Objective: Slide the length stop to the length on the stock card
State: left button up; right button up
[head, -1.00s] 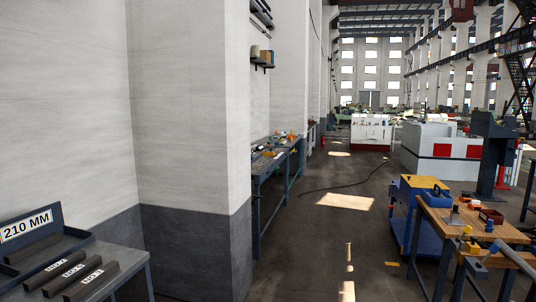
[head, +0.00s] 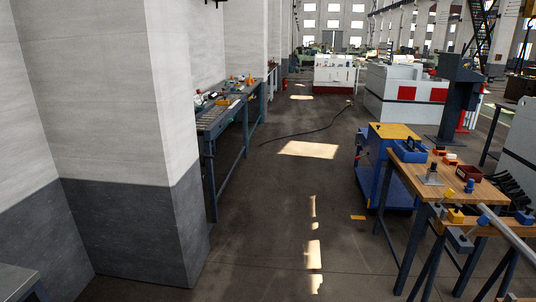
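The stock card, which read 210 MM a second ago, is out of view now. Only a corner of the dark table (head: 15,281) it stood on shows at the lower left. At the right, a long grey bar (head: 513,237) lies at bench height, with a blue piece (head: 484,220) and a yellow piece (head: 456,215) near its end. I cannot tell whether one of these is the length stop. Neither of my grippers is in view.
A wood-topped bench (head: 405,170) at the right holds a blue tray (head: 409,151) and a dark red bin (head: 468,172). A blue cabinet (head: 372,182) stands behind it. A wall pillar (head: 120,225) is at the left. The floor (head: 265,245) between is clear, with a cable (head: 312,131) further back.

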aim_at(219, 102)
jog(key=i, duration=2.6)
jog(key=i+u, duration=0.1)
jog(key=i, duration=0.4)
jog(key=i+l, duration=0.1)
jog(key=i, duration=0.45)
jog(key=i+l+u, duration=0.15)
jog(key=i, duration=0.35)
jog(key=i+u, duration=0.1)
jog(key=i, duration=0.45)
jog(key=i+l+u, duration=0.2)
jog(key=i+u, duration=0.15)
jog(key=i+l+u, duration=0.7)
jog(key=i+l, duration=0.05)
